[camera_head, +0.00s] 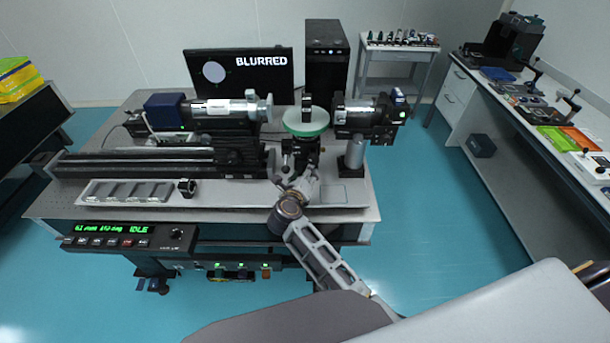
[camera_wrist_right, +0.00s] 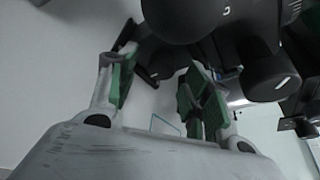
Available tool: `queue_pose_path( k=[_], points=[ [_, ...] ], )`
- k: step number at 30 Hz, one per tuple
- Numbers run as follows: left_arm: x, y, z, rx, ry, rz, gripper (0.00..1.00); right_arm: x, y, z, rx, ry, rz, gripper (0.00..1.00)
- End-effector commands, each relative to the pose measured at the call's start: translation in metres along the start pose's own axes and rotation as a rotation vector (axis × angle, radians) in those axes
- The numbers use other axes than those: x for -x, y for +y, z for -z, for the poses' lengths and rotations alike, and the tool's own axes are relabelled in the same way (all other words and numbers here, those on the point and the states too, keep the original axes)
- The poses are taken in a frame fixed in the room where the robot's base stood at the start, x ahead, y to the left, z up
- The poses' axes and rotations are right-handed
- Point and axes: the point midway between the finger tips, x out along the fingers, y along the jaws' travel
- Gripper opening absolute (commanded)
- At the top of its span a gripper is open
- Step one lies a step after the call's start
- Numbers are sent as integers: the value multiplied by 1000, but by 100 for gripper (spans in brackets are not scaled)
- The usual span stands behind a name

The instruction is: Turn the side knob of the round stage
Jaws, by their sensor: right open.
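The round stage (camera_head: 306,122) has a pale green disc top and stands on a dark mount between two horizontal optical tubes. My right gripper (camera_head: 290,170) is just below and in front of it, reached up from the lower right. In the right wrist view my right gripper (camera_wrist_right: 157,88) is open, its two green-padded fingers apart with nothing visible gripped. Dark rounded parts hang above and right of the fingers, including a black cylinder with a white mark (camera_wrist_right: 268,76). I cannot tell which part is the side knob; in the head view the gripper hides that area. My left gripper is not in view.
The optical table (camera_head: 350,212) carries a left tube (camera_head: 225,109), a right tube (camera_head: 362,113), a long dark rail (camera_head: 130,162) and a grey tray (camera_head: 125,193). A monitor (camera_head: 262,76) reading "BLURRED" stands behind. A control panel (camera_head: 128,236) is at the front left.

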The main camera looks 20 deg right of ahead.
Motion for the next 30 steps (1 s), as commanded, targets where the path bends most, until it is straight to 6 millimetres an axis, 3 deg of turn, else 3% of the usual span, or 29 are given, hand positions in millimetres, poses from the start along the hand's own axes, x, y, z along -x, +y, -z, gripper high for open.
queue_pose_path(
  k=[19, 30],
  points=[
    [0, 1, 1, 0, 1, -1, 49, 61, 1, 1, 0, 1, -2, 49],
    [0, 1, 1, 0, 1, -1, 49, 72, 0, 0, 1, 1, 0, 49]
  ],
)
